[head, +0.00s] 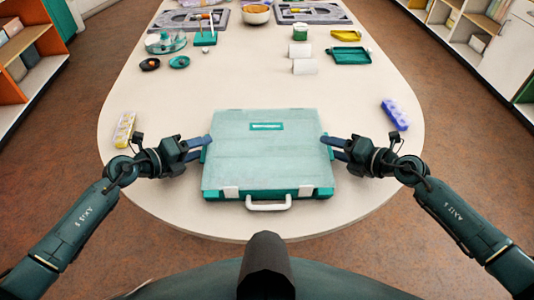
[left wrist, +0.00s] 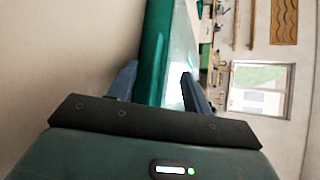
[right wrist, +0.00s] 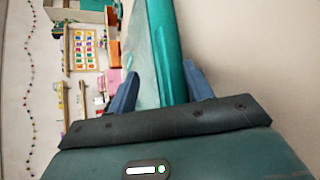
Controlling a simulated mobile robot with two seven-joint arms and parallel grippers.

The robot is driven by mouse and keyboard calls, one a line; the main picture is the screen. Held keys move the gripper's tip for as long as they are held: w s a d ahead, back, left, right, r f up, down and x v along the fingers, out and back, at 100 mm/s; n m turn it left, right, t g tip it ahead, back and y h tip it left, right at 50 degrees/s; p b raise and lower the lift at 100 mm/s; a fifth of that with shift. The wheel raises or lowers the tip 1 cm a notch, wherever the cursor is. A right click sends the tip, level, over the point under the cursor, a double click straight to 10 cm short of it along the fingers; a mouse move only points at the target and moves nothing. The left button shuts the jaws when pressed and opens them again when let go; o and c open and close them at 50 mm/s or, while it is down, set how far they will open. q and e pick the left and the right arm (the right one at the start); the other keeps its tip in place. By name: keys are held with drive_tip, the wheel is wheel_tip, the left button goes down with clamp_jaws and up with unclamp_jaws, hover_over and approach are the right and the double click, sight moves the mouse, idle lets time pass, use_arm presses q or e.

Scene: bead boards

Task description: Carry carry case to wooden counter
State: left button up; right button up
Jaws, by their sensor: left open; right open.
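The carry case (head: 267,160) is a flat teal box with a pale translucent lid and a white handle toward me. It lies on the near end of the cream table. My left gripper (head: 208,147) is open at the case's left side. In the left wrist view, the case's edge (left wrist: 154,60) stands between its two fingers (left wrist: 158,85). My right gripper (head: 325,148) is open at the case's right side. In the right wrist view, the case's edge (right wrist: 168,60) lies between its fingers (right wrist: 162,88). I cannot tell whether the fingers touch it. I cannot make out the wooden counter.
A yellow bead box (head: 124,130) lies left of the case and a blue one (head: 395,114) right of it.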

use_arm(q)
drive_tip(key=shift+w+d+f, duration=0.1)
drive_tip(key=shift+w+d, duration=0.05)
use_arm(e)
drive_tip(key=shift+w+a+f, duration=0.1)
drive_tip(key=shift+w+a, duration=0.05)
use_arm(q)
drive_tip(key=shift+c, duration=0.4)
use_arm(e)
drive_tip(key=shift+c, duration=0.4)
use_arm(q)
drive_tip(key=c, duration=0.9)
use_arm(e)
drive_tip(key=c, duration=0.9)
use_arm(q)
drive_tip(key=shift+f, duration=0.1)
clamp_jaws()
use_arm(e)
clamp_jaws()
drive_tip(key=shift+f, duration=0.1)
